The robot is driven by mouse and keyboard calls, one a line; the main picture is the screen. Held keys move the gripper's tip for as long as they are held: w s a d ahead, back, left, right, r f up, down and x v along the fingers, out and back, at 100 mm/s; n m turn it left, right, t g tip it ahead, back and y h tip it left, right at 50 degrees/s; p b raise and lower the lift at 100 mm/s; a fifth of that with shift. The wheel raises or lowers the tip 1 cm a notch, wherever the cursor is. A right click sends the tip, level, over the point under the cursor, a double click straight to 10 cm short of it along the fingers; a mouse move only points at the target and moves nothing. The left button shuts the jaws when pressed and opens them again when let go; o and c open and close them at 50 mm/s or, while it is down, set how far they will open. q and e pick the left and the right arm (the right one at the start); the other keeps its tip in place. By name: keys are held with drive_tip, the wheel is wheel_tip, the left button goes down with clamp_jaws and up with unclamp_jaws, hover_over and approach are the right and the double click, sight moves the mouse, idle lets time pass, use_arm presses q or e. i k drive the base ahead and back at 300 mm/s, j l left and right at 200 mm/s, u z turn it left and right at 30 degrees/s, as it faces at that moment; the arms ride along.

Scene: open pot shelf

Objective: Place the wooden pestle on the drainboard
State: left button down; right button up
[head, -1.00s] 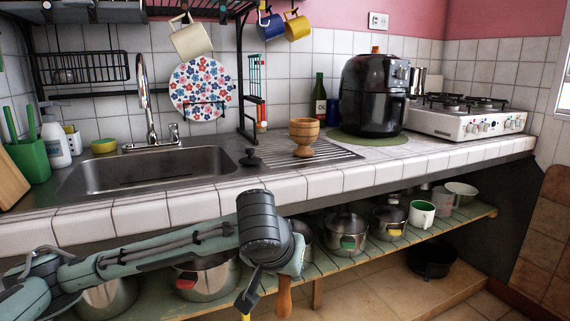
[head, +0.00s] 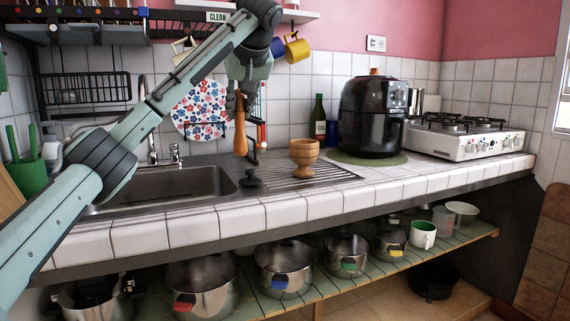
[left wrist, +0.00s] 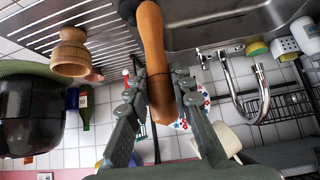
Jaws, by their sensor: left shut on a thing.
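The wooden pestle (head: 240,132) hangs nearly upright in my left gripper (head: 241,92), above the counter near the right end of the sink. The left wrist view also shows the pestle (left wrist: 152,45) between the two fingers of my left gripper (left wrist: 160,85), which is shut on it. The drainboard (head: 333,174) is the ribbed metal area right of the sink basin; it also shows at upper left in the left wrist view (left wrist: 98,22). My right gripper is not in view.
A wooden mortar (head: 304,155) stands on the drainboard. A small dark knobbed object (head: 250,180) sits at its left end, near the sink (head: 180,185). A black air fryer (head: 372,115) stands to the right. Mugs (head: 297,48) hang above. The drainboard's right part is bare.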

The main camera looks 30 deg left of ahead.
sight(292, 167)
drive_tip(key=i, duration=0.95)
